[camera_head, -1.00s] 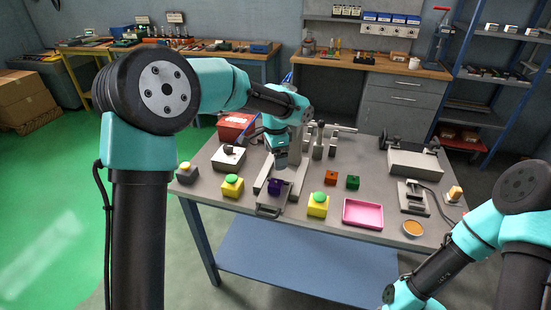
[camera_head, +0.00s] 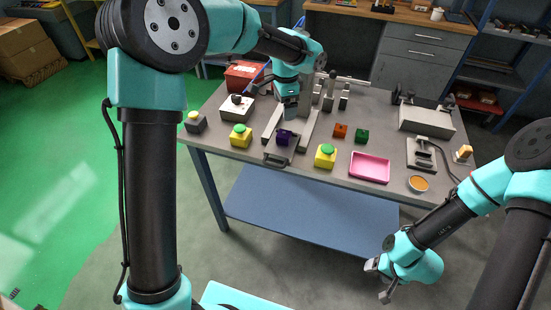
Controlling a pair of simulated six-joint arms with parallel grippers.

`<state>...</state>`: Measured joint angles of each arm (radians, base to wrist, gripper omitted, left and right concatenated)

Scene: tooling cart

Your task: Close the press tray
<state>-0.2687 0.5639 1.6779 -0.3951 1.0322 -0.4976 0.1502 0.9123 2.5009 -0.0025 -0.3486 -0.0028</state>
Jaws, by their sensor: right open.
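The press tray (camera_head: 279,158) is a grey slide with a front handle. It sticks out toward the table's front edge from the grey press (camera_head: 304,98). A dark purple block (camera_head: 284,138) sits on the tray. My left gripper (camera_head: 291,114) points down above and behind the block, in front of the press. Its fingers are too small and dark to show whether they are open. My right gripper (camera_head: 377,282) is open and empty, low in front of the table, away from the tray.
Yellow boxes with green buttons stand left (camera_head: 240,136) and right (camera_head: 325,156) of the tray. Orange (camera_head: 340,131) and green (camera_head: 362,136) blocks and a pink tray (camera_head: 387,169) lie to the right. A red bin (camera_head: 240,75) stands at back left.

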